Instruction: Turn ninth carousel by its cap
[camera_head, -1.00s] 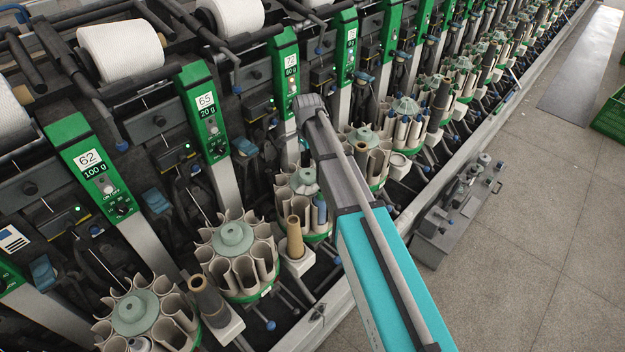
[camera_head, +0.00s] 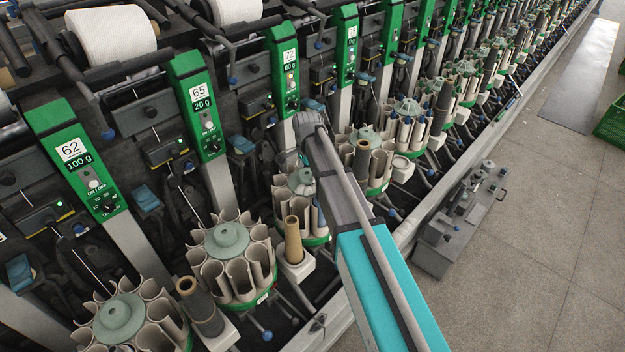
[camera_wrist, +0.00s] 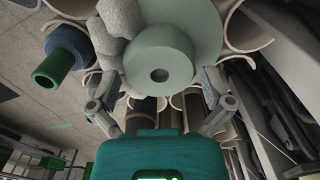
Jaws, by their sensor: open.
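In the wrist view a round pale green cap (camera_wrist: 160,58) with a dark centre hole fills the upper middle, on a wider green disc. Beige curved pockets stand around it, and a blue tube with a green end (camera_wrist: 62,60) is at the left. My gripper (camera_wrist: 162,85) is open, its fingers to the left and right of the cap's lower part; I cannot tell whether they touch it. In the head view my arm hides the gripper and partly covers a carousel with a pale green cap (camera_head: 301,180). I cannot tell which carousel is the ninth.
Other carousels stand along the machine, one with a green cap (camera_head: 226,238) and one at the lower left (camera_head: 120,317). A brown tube (camera_head: 293,240) stands between carousels.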

